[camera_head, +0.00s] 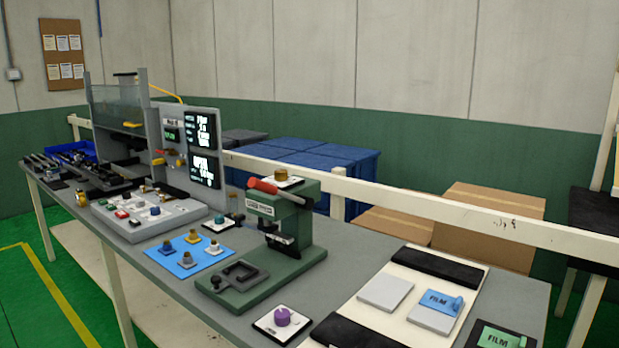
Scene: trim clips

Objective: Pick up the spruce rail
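I cannot pick out a spruce rail for certain. Several long dark parts (58,172) lie at the far left end of the grey workbench (345,262), too small to tell apart or to tell their colour. Neither of my grippers shows in the head view.
A green press (276,235) with a red handle stands mid-bench. Left of it are a blue mat (188,262) with several knobs and a grey control panel (150,212). A cream board (395,318) with film pads lies at right. Blue crates (320,160) and cardboard boxes (487,222) stand behind.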

